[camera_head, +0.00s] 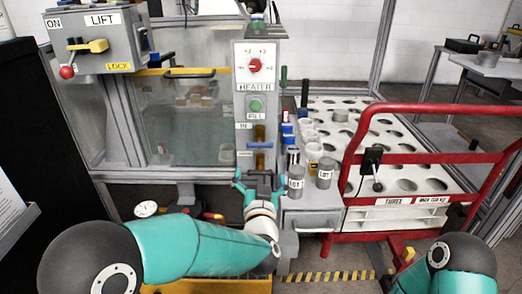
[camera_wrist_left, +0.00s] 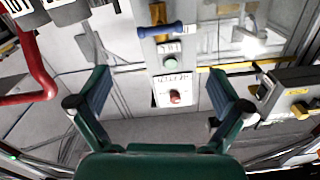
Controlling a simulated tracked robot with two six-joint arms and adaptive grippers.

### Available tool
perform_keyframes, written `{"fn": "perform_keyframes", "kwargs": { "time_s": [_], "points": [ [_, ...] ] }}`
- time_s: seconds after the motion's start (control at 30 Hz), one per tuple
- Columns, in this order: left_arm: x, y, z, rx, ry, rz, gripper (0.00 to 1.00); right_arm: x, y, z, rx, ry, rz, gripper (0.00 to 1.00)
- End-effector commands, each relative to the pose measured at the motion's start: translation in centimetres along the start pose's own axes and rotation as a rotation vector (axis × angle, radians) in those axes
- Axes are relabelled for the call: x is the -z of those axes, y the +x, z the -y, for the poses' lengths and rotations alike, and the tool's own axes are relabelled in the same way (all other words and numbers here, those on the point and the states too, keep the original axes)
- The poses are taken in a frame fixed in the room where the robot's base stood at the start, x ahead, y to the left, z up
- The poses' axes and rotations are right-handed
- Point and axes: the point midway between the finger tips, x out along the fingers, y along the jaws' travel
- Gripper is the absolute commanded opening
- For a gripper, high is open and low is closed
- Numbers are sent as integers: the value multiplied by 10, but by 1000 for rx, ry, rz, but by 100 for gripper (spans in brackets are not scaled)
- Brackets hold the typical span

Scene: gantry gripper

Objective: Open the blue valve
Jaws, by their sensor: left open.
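The blue valve (camera_head: 260,145) is a small blue bar handle on the grey column, below the heater panel. It lies level across a brass-coloured pipe. In the left wrist view the blue valve (camera_wrist_left: 160,30) is near the top, the scene being upside down. My left gripper (camera_head: 258,178) is open just below and in front of the valve, with its fingers spread to either side. In the left wrist view my left gripper (camera_wrist_left: 158,85) has nothing between its fingers, and the valve lies beyond the fingertips. My right gripper is out of the picture; only my right arm shows.
The heater panel (camera_head: 256,62) with a red knob and a green fill button (camera_head: 256,105) sit above the valve. Grey lidded pots (camera_head: 324,172) stand close right. A red rail (camera_head: 432,108) fronts the white holed rack (camera_head: 400,150). The lift box (camera_head: 97,42) is upper left.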

Motion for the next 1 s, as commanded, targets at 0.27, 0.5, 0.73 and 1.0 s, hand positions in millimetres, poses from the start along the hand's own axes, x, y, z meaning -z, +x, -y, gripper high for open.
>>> {"fn": "perform_keyframes", "kwargs": {
  "time_s": [0.27, 0.5, 0.73, 1.0],
  "points": [
    [-2, 57, 0, 1, -1, 1, 100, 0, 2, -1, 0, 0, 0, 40],
    [-2, 99, -1, 0, 0, 1, 100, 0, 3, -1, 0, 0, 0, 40],
    [-2, 126, -1, -2, 0, 1, 100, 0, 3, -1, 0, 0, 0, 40],
    [-1, 137, -1, -3, 1, 1, 100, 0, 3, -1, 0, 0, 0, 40]
  ]
}}
